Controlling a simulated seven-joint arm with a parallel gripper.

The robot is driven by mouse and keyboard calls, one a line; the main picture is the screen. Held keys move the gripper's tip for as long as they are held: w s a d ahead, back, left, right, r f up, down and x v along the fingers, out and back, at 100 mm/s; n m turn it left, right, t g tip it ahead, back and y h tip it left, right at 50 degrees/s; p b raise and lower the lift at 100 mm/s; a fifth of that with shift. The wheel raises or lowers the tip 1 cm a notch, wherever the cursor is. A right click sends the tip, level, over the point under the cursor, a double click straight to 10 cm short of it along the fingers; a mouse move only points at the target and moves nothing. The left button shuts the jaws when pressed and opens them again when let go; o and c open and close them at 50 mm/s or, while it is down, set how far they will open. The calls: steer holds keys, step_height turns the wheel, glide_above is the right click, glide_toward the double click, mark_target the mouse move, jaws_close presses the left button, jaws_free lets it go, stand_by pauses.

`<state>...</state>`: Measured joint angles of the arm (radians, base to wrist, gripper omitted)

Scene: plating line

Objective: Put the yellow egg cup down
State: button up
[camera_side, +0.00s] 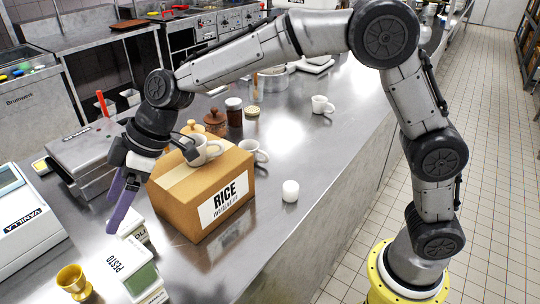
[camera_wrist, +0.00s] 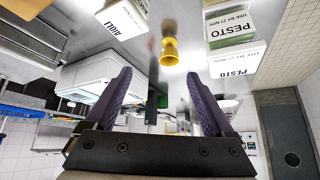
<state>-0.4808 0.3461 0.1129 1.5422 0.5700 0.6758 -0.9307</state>
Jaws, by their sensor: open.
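The yellow egg cup (camera_side: 73,281) stands upright on the steel counter at the lower left in the side view, just left of the pesto tub. It also shows in the wrist view (camera_wrist: 169,51), beyond the fingertips and between the two fingers. My gripper (camera_side: 118,205) has purple fingers and is open and empty. It hangs beside the rice box, above and apart from the egg cup. In the wrist view my gripper (camera_wrist: 160,76) shows both fingers spread, with nothing between the pads.
The rice box (camera_side: 205,195) carries a white mug (camera_side: 205,150). A white candle-like cylinder (camera_side: 290,191) stands farther right, with clear counter around it.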

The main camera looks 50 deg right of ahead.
steer(key=s+d+r, duration=0.1)
steer(key=d, duration=0.2)
steer(key=s+d+r+m, duration=0.1)
steer(key=s+d+r, duration=0.1)
steer(key=d, duration=0.1)
steer(key=s+d+r+m+h, duration=0.1)
steer(key=d, duration=0.2)
steer(key=shift+s+d+r+t, duration=0.3)
steer(key=shift+d+r+t, duration=0.05)
steer(key=shift+d+t, duration=0.05)
steer(key=s+d+f+m+h, duration=0.1)
steer(key=s+d+m, duration=0.4)
steer(key=s+d, duration=0.6)
steer(key=s+d+f+m+t+h, duration=0.1)
steer(key=s+d+m+h, duration=0.3)
steer(key=s+d, duration=0.7)
steer(key=s+f+m, duration=0.1)
steer(key=s, duration=0.1)
steer(key=shift+s+d, duration=0.25)
steer(key=shift+s, duration=0.1)
